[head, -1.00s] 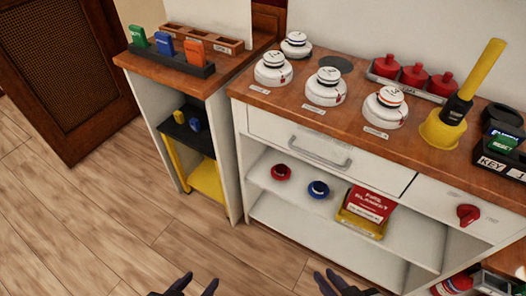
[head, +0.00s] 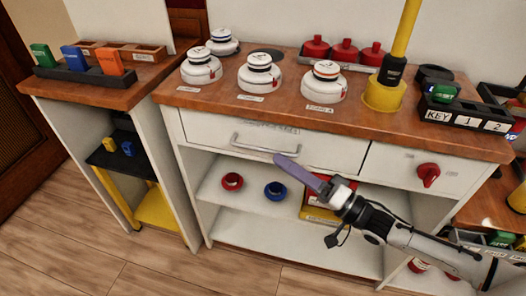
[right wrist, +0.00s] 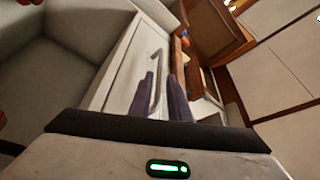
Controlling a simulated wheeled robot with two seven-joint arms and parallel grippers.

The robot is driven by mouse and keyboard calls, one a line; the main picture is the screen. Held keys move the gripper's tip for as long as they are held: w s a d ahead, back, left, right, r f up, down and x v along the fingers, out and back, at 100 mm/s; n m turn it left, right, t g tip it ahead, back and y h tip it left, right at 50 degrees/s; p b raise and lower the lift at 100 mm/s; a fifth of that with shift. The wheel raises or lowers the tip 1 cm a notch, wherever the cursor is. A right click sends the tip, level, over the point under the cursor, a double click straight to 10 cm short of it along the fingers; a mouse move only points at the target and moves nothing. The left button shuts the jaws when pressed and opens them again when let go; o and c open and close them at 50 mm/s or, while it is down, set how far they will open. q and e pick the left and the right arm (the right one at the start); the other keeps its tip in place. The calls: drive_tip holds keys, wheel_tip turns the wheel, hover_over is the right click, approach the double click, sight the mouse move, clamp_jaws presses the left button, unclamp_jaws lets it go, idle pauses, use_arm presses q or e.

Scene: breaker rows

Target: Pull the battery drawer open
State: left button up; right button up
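The battery drawer (head: 330,152) is the wide white drawer under the wooden top, and its front looks flush with the cabinet. Its grey bar handle (head: 250,148) is on the left half of the front. A label above the handle is too small to read surely. My right gripper (head: 285,162) reaches in from the lower right, its purple fingers just by the handle's right end. In the right wrist view the drawer front (right wrist: 129,75) shows, and the handle (right wrist: 157,82) lies between the parted fingers; I cannot tell whether they touch it. My left gripper is out of view.
A narrower drawer with a red knob (head: 428,175) is to the right. The open shelf below holds a red ring (head: 232,181), a blue ring (head: 276,190) and a red-and-yellow box (head: 318,214) behind my right arm. White detectors (head: 259,75) stand on the top. The floor in front is clear.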

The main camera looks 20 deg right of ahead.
sight(263, 150)
drive_tip(key=x, duration=0.6)
drive_tip(key=shift+w+a+r, duration=0.1)
drive_tip(key=shift+w+a, duration=0.15)
clamp_jaws()
